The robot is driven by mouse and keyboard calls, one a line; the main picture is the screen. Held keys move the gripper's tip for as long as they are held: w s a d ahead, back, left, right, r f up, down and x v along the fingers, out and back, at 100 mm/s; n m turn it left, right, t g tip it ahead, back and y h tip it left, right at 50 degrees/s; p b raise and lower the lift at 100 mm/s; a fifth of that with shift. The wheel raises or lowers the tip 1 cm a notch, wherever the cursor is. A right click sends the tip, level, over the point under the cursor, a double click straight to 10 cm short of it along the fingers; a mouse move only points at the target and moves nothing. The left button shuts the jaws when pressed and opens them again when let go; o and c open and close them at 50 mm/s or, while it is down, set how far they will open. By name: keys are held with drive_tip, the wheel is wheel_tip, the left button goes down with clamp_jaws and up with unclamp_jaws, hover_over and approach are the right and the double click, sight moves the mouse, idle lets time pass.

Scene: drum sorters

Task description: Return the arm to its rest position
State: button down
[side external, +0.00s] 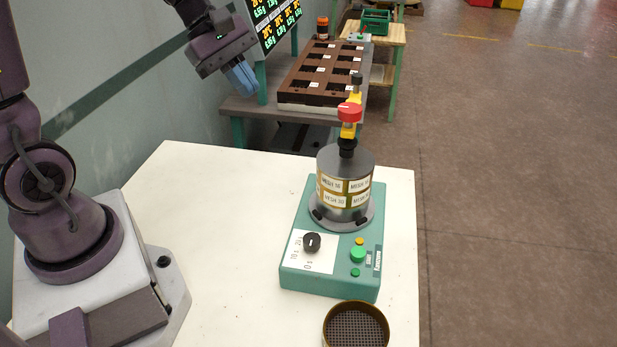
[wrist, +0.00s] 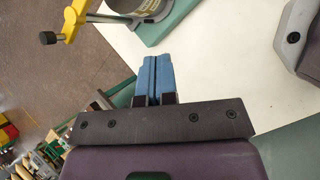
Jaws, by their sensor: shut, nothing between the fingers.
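My gripper (side external: 241,77) is raised in the upper left of the side view, above and behind the white table, apart from everything on it. Its blue fingers (wrist: 154,76) are together in the wrist view, with nothing between them. The drum sorter stands on the table: a teal base (side external: 333,273) with a dial and green buttons carries a grey drum (side external: 345,162) with mesh labels. A yellow clamp piece with a red knob (side external: 349,112) sits above the drum. In the wrist view, part of the drum (wrist: 135,5) and a yellow arm (wrist: 73,18) show at the top.
A round brown sieve (side external: 356,326) lies at the table's front edge. The white table (side external: 200,200) is clear left of the sorter. Behind it stand a bench with a brown compartment tray (side external: 322,72), a display screen (side external: 274,18) and a green crate (side external: 375,21).

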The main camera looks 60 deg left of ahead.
drive_tip(key=s+d+r+m+y, duration=0.3)
drive_tip(key=s+m, duration=0.2)
drive_tip(key=m, duration=0.4)
drive_tip(key=s+d+r+m+t+y, duration=0.1)
drive_tip(key=s+d+r+m+y, duration=0.1)
drive_tip(key=s+m, duration=0.4)
drive_tip(key=d+r+m, duration=0.1)
drive_tip(key=m, duration=0.3)
drive_tip(key=shift+s+d+r+t+y, duration=0.15)
drive_tip(key=shift+d+r+t+y, duration=0.15)
drive_tip(key=shift+y, duration=0.1)
